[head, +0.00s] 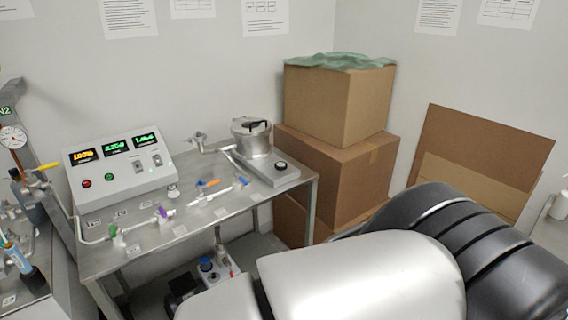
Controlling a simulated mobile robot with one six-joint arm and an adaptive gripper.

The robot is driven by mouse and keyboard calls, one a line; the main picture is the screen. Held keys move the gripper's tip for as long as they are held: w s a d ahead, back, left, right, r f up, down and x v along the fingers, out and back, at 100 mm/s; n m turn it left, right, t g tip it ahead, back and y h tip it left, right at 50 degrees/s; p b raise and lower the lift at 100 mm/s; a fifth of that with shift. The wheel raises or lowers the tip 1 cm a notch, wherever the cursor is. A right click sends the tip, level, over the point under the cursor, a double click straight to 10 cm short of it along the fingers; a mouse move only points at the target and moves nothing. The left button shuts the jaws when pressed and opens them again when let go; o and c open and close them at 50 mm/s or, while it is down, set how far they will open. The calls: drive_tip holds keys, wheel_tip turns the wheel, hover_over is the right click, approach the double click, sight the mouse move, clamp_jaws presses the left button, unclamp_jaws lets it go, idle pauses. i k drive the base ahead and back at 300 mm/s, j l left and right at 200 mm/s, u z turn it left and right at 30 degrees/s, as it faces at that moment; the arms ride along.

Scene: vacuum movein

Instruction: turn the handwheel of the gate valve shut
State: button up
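A bench (150,244) carries a line of pipes and small valves. A grey metal fitting (197,142) stands at the bench's back edge, beside a metal pot; it may be the gate valve, but its handwheel is too small to make out. A small round grey part (173,191) sits in front of the control box; I cannot tell if it is a wheel. Small valves have green (113,230), purple (162,212), orange (208,183) and blue (243,181) handles. My gripper is out of view; only my arm's links show at the lower right.
A control box (121,186) with lit displays stands on the bench's left. A lidded metal pot (252,137) sits on a base at the back right. Cardboard boxes (335,105) are stacked right of the bench. A pump (207,266) is underneath. A gauge (13,137) hangs far left.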

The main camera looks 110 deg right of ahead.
sight(280, 166)
drive_tip(key=z, duration=3.65)
